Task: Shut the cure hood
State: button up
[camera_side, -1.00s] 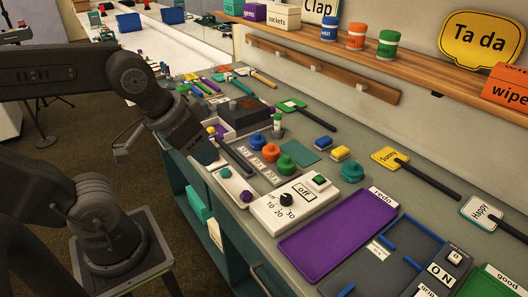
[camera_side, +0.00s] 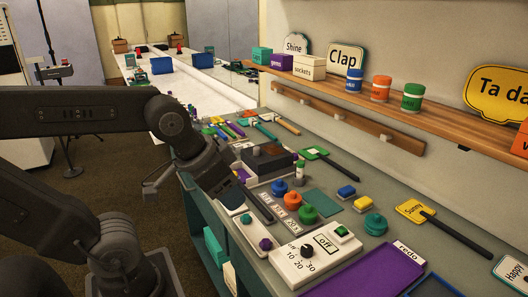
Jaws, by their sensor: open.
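A low dark grey box with a brownish top (camera_side: 268,158) sits on the bench in the side view, beyond my gripper; I take it as the cure hood, but cannot tell how far open it is. My gripper (camera_side: 190,193) hangs over the bench's front edge, left of and nearer than the box, apart from it. It looks empty. One pale finger sticks out to the left; the other is hard to make out. A dark bar (camera_side: 256,205) lies to its right, and I cannot tell whether it is a finger or a loose thing.
A purple tray (camera_side: 375,275) lies at the lower right. Handled tools (camera_side: 283,124) lie at the back. A shelf (camera_side: 440,115) runs along the wall.

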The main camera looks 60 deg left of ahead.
jog(key=w+a+r+n+g, duration=0.1)
jog(key=w+a+r, duration=0.35)
jog(key=w, duration=0.35)
jog(key=n+g, duration=0.4)
jog(key=g, duration=0.1)
send_over(257, 148)
notch_tip(257, 148, down, 4)
jog(key=f, duration=1.4)
jog(key=shift+w+a, duration=0.1)
jog(key=shift+a, duration=0.1)
grip_shut()
